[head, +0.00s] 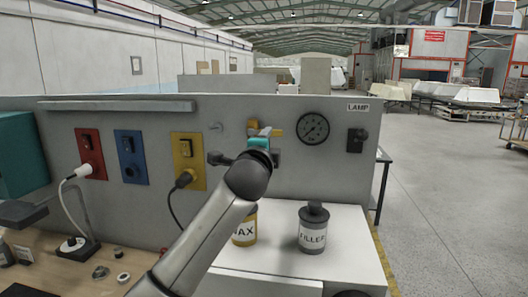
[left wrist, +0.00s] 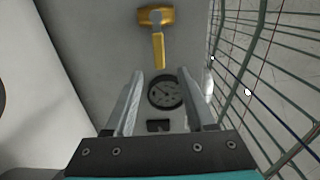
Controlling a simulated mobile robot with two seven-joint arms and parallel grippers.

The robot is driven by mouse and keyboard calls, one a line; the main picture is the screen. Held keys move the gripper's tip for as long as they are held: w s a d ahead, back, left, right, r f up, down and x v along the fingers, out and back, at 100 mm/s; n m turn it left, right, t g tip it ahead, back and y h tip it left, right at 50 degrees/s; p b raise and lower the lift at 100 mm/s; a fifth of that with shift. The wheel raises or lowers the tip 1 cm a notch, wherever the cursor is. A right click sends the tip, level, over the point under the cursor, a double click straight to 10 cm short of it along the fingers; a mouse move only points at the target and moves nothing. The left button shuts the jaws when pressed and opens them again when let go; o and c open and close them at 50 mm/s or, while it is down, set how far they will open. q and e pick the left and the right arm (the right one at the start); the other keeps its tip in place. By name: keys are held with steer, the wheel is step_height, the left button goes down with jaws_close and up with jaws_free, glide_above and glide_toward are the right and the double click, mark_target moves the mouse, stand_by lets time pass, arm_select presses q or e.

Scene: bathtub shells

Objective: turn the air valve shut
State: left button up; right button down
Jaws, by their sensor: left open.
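The yellow air valve (head: 277,127) is on the grey panel, left of the round pressure gauge (head: 314,128). My left gripper (head: 260,138) is in front of it and hides much of it. In the left wrist view the valve's yellow handle (left wrist: 158,48) has a round hub at the top and a lever pointing down toward the gap between my fingertips. My left gripper (left wrist: 162,80) is open, with its two fingers apart below the lever's end. I cannot tell whether they touch it. My right gripper is not in view.
Red (head: 90,153), blue (head: 131,157) and yellow (head: 189,161) socket plates are left of my arm, with cables from red and yellow. A lamp switch (head: 356,140) is right of the gauge. The wax (head: 244,226) and filler (head: 313,228) containers stand on the white top below.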

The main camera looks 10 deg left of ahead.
arm_select(q)
steer(key=shift+s+b, duration=0.3)
steer(key=shift+s, duration=2)
